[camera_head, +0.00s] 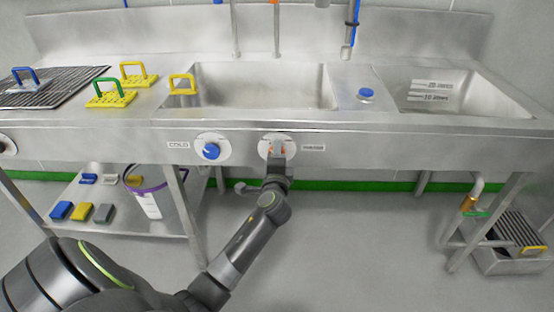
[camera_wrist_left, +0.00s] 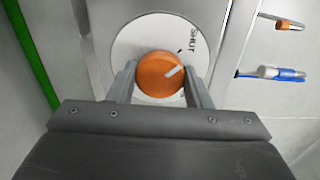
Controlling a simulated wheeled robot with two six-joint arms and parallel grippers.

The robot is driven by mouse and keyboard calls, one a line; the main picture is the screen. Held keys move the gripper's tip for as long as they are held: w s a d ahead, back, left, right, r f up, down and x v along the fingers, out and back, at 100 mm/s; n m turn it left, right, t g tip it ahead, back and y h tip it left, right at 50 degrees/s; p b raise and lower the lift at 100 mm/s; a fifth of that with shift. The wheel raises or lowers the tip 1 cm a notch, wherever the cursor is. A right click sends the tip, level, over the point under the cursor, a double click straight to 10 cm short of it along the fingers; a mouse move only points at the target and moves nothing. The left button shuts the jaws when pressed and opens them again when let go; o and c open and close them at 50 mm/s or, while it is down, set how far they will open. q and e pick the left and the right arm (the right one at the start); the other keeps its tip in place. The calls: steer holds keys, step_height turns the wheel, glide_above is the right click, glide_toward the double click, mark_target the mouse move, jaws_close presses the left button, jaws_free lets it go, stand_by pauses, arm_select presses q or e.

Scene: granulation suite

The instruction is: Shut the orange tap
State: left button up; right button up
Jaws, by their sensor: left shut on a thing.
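The orange tap (camera_wrist_left: 155,82) is a round knob with a pale pointer line, in front of a white disc (camera_wrist_left: 125,50) marked "SHUT". In the left wrist view its pointer aims up and right, toward the dark tick on the disc but not clearly in line with it. My left gripper (camera_wrist_left: 160,85) is shut on the knob, one finger on each side. In the head view the left gripper (camera_head: 277,150) covers most of the tap on the sink's front panel. My right gripper is not in view.
A blue tap (camera_head: 211,151) labelled "COLD" sits to the left on the same steel panel (camera_head: 350,145). Yellow and green handled blocks (camera_head: 110,95) stand on the counter above. A bucket (camera_head: 150,195) and several small blocks lie on the lower shelf. The floor in front is clear.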

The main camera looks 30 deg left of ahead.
arm_select(q)
steer(key=shift+f, duration=0.1)
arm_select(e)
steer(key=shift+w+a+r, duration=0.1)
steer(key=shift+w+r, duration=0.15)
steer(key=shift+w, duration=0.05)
arm_select(q)
steer(key=shift+n, duration=0.3)
steer(key=o, duration=1)
steer(key=shift+s, duration=0.1)
